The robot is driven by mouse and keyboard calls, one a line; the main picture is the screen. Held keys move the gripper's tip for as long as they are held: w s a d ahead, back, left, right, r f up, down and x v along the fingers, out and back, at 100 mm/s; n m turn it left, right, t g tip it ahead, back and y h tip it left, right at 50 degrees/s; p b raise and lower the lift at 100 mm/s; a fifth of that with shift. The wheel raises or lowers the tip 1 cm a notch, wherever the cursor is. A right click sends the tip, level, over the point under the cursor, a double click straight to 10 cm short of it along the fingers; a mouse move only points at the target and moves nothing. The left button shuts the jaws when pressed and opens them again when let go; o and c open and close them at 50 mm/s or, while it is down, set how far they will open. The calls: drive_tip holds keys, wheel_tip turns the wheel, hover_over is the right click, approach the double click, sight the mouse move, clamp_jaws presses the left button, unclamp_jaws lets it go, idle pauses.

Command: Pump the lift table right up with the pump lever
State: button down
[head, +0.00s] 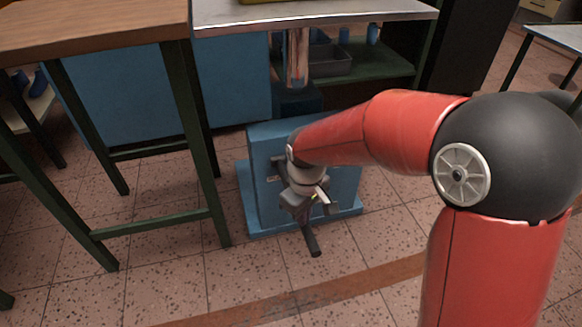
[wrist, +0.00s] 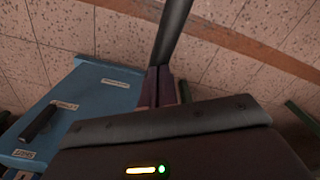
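The lift table has a blue base box (head: 262,150) on the floor and a steel top (head: 330,14) on a column (head: 298,58). The base also fills the left of the wrist view (wrist: 75,115). The dark pump lever (head: 312,242) sticks out from the front of the base toward me, sloping down in the picture; it also shows at the top of the wrist view (wrist: 173,28). My gripper (head: 308,203) is at the lever, in front of the base. Its fingers (wrist: 159,80) look closed around the lever. My wrist hides part of the contact.
A wooden-topped table (head: 90,30) on green legs stands close on the left. A green shelf (head: 375,68) with bins is behind the lift table. In the wrist view a short black handle (wrist: 38,122) lies on the labelled base. The floor in front is clear.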

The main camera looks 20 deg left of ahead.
wheel_tip(320, 180, down, 2)
drive_tip(key=shift+f+b, duration=0.1)
drive_tip(key=shift+b, duration=0.3)
wheel_tip(320, 180, up, 14)
drive_tip(key=w+a+p, duration=0.1)
drive_tip(key=w+p, duration=0.1)
drive_tip(key=p, duration=0.8)
drive_tip(key=shift+a+r, duration=0.2)
drive_tip(key=shift+a, duration=0.15)
drive_tip(key=shift+w+f, duration=0.1)
drive_tip(key=shift+d+f+b, duration=0.1)
drive_tip(key=shift+f+b, duration=1.45)
drive_tip(key=shift+f, duration=1)
wheel_tip(320, 180, up, 6)
drive_tip(key=p, duration=0.3)
drive_tip(key=shift+f, duration=0.25)
